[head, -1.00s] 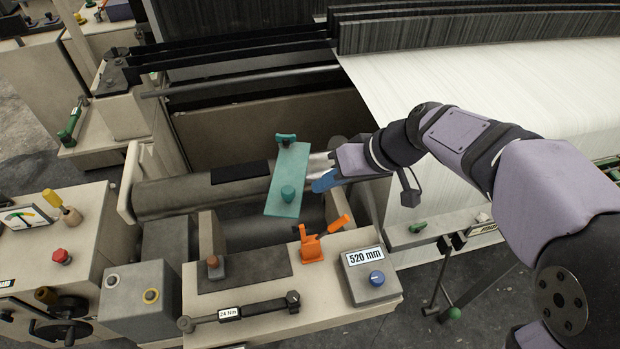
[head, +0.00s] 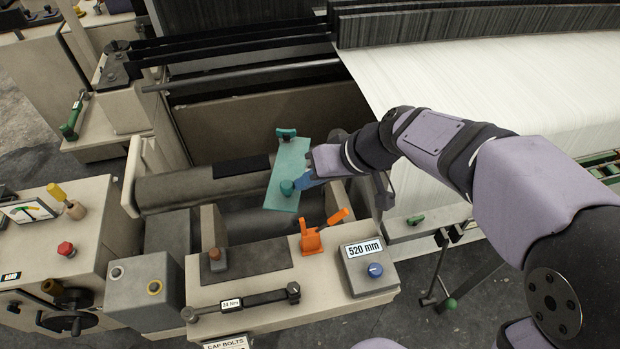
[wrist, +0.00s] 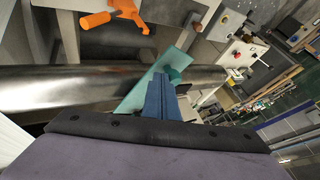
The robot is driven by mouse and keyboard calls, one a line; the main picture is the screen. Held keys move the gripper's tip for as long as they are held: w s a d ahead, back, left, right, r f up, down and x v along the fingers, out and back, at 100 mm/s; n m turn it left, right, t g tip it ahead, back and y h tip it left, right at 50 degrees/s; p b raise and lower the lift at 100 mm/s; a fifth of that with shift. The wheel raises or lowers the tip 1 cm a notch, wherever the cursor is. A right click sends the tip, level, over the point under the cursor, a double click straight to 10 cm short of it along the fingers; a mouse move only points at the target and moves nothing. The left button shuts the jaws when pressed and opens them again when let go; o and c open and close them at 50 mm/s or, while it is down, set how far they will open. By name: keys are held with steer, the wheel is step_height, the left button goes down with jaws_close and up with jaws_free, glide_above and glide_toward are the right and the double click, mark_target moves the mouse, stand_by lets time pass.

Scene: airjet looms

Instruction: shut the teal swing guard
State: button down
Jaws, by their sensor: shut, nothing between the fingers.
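The teal swing guard (head: 284,171) is a flat, slanted plate over the dark roller, with a teal knob (head: 287,188) near its front end and a teal fitting (head: 286,134) at its back end. My gripper (head: 298,185) has blue fingers, shut and empty, with the tips at the right side of the knob. I cannot tell whether they touch it. In the wrist view, the blue fingers (wrist: 163,90) lie over part of the guard (wrist: 140,95), with the metal roller behind. The fingers hide part of the plate and knob there.
An orange clamp lever (head: 316,235) stands on the bench in front, beside a box marked 520 mm (head: 362,254). A torque wrench (head: 245,300) lies at the bench's front. The dark roller (head: 185,190) runs left of the guard. White cloth (head: 460,90) spreads at the right.

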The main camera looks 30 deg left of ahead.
steer(key=s+a+m+t+p, duration=0.1)
steer(key=s+a+p, duration=0.1)
steer(key=a, duration=0.7)
steer(key=s+a+m+t+p, duration=0.1)
steer(key=s+a+p, duration=0.1)
steer(key=a, duration=0.8)
steer(key=shift+s+m, duration=0.4)
steer(key=shift+s, duration=0.1)
steer(key=s+d+r+b, duration=0.5)
steer(key=s+d+r, duration=0.1)
steer(key=s+r, duration=0.1)
steer(key=shift+d+r, duration=0.25)
steer(key=shift+r, duration=0.25)
steer(key=shift+w, duration=0.1)
